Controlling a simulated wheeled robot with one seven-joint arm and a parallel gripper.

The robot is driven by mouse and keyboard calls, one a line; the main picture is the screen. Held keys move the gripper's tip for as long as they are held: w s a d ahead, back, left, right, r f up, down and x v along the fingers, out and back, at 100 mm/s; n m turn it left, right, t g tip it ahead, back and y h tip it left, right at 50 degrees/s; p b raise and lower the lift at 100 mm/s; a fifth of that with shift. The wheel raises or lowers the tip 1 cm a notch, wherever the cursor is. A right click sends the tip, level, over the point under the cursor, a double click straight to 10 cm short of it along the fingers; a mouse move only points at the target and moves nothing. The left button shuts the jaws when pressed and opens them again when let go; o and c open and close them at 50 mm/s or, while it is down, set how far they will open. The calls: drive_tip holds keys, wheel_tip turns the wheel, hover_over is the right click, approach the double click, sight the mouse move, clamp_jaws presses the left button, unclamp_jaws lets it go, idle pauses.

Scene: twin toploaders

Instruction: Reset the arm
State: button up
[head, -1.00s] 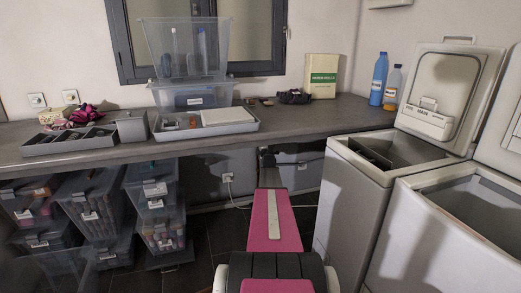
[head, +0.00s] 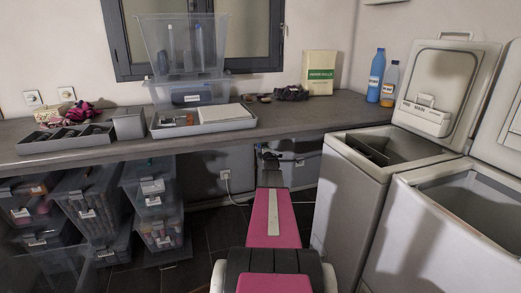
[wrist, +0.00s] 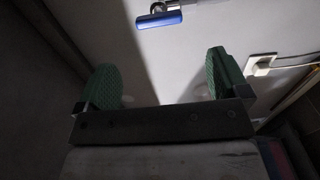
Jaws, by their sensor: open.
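My gripper is open in the wrist view (wrist: 163,82), with its two green fingertips wide apart and nothing between them. In the head view my pink arm reaches forward, low, toward the space under the counter (head: 290,118). Its far end is a small dark shape just below the counter's front edge, so the fingers cannot be made out there. Past the fingertips, the wrist view shows a pale wall surface, a blue cylinder-like thing (wrist: 158,20) and a white wall socket (wrist: 262,66).
Two top-loading washers (head: 345,210) (head: 430,245) stand open at the right. Clear bins (head: 155,240) are stacked under the counter at the left. Bottles (head: 376,76), a carton (head: 320,72), trays (head: 205,125) and a clear tub (head: 185,45) stand on the counter. A cable hangs from a socket (head: 225,174).

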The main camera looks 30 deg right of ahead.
drive_tip(key=shift+s+a, duration=0.1)
drive_tip(key=shift+s, duration=0.25)
drive_tip(key=s+a+m+g, duration=0.3)
drive_tip(key=s+a+m, duration=0.15)
drive_tip(key=a, duration=0.65)
drive_tip(key=s+a+f+m+g, duration=0.1)
drive_tip(key=s+a+m+g, duration=0.2)
drive_tip(key=s+a, duration=0.55)
drive_tip(key=s+a+m+g, duration=0.2)
drive_tip(key=s+a+m, duration=0.1)
drive_tip(key=a, duration=1.1)
drive_tip(key=s+a+m+g+y, duration=0.4)
drive_tip(key=s+a+g, duration=0.5)
drive_tip(key=s+a, duration=1.9)
drive_tip(key=s+r+m, duration=0.1)
drive_tip(key=s, duration=0.3)
drive_tip(key=shift+a+g, duration=0.3)
